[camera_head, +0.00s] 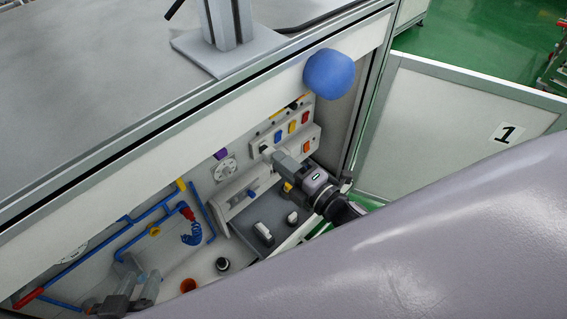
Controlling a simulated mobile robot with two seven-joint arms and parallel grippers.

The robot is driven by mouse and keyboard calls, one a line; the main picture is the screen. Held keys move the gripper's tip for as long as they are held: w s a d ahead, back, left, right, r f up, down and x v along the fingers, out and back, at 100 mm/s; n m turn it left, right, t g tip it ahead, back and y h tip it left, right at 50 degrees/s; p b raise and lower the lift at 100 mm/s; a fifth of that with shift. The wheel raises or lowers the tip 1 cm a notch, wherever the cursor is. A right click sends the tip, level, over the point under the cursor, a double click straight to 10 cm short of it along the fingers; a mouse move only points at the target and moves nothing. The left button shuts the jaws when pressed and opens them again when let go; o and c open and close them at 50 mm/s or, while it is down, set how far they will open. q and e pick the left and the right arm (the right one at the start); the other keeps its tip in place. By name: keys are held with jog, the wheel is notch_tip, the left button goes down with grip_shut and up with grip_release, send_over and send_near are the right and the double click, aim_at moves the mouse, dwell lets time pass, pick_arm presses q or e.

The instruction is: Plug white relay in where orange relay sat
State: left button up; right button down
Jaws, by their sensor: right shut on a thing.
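My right gripper (274,154) is at the relay panel (257,132) inside the open cabinet. It is shut on a small pale piece, which seems to be the white relay (265,146), at the panel's left part. The fingers hide part of it, and I cannot tell whether it is seated. An orange block (306,146) is on the panel to the right of the gripper. My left gripper (142,272) is low in the cabinet at the bottom left, apart from the panel. Its fingers look spread, with nothing clearly held.
Blue, yellow and red blocks sit along the panel. A dark tray (267,247) below holds two whitish pieces. A door (450,125) stands open at right.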

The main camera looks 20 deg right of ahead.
aim_at(262, 147)
jog(key=shift+b+x, duration=0.75)
jog(key=shift+x, duration=2.3)
jog(key=shift+w, duration=0.15)
pick_arm(q)
jog(key=shift+w+d+r, duration=0.25)
jog(key=shift+w+d, duration=0.05)
jog(key=shift+w, duration=0.3)
jog(key=shift+r, duration=0.1)
jog(key=shift+f+b, duration=0.3)
jog(key=shift+f, duration=0.1)
pick_arm(e)
jog(key=shift+x, duration=1.3)
jog(key=c, duration=0.9)
grip_release()
